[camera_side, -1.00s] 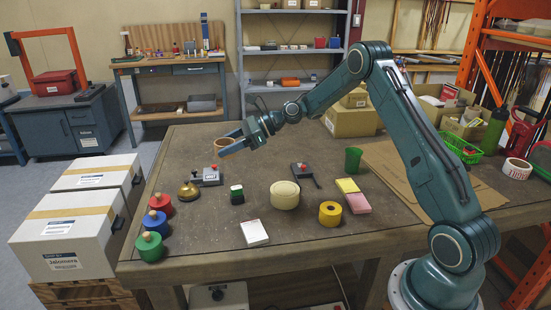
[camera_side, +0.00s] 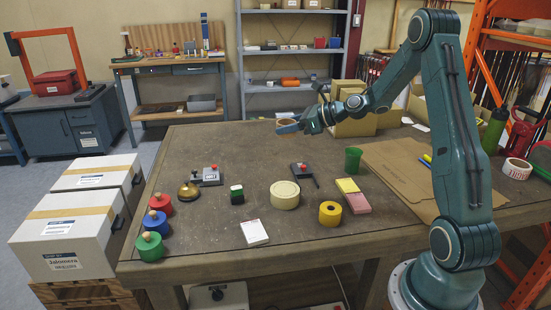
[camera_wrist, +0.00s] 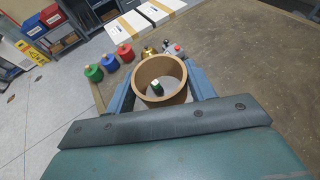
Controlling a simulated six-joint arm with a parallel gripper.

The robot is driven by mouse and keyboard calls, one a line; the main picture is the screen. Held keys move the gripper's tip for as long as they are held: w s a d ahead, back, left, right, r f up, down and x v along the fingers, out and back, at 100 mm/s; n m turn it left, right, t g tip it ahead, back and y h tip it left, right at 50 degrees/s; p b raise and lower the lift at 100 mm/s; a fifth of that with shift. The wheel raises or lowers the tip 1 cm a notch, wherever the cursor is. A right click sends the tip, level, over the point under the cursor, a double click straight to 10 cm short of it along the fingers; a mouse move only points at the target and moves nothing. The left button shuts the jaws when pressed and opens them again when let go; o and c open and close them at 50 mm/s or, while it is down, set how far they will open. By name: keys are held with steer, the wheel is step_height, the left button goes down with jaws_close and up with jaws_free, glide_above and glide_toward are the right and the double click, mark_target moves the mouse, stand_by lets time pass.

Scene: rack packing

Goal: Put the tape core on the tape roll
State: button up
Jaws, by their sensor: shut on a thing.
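My gripper (camera_side: 287,128) is shut on the tape core, a tan, open ring (camera_wrist: 150,70). In the wrist view the blue fingers sit on either side of the ring, and I see through its hole. In the side view the core (camera_side: 285,121) is partly hidden behind a finger, held above the back of the table. A yellow roll (camera_side: 330,214) with a dark centre hole, which looks like the tape roll, lies flat at the front middle, well apart from my gripper. A larger cream round piece (camera_side: 285,196) lies left of it.
A green cup (camera_side: 353,160), pink and yellow pads (camera_side: 356,203), a black-and-green block (camera_side: 237,194), a white pad (camera_side: 254,233) and a brass bell (camera_side: 188,191) stand about. Several knobbed weights (camera_side: 149,246) line the left edge. A red-and-white tape roll (camera_side: 516,170) stands far right. Cardboard (camera_side: 396,178) lies at right.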

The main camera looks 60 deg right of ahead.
glide_above(288, 189)
step_height(288, 189, down, 16)
steer(key=shift+w+a, duration=0.15)
stand_by(0.4)
steer(key=shift+f, duration=1.9)
steer(key=shift+f, duration=0.1)
steer(key=o, duration=1)
steer(key=shift+s+r, duration=0.2)
steer(key=shift+r, duration=0.05)
steer(key=shift+v, duration=3.55)
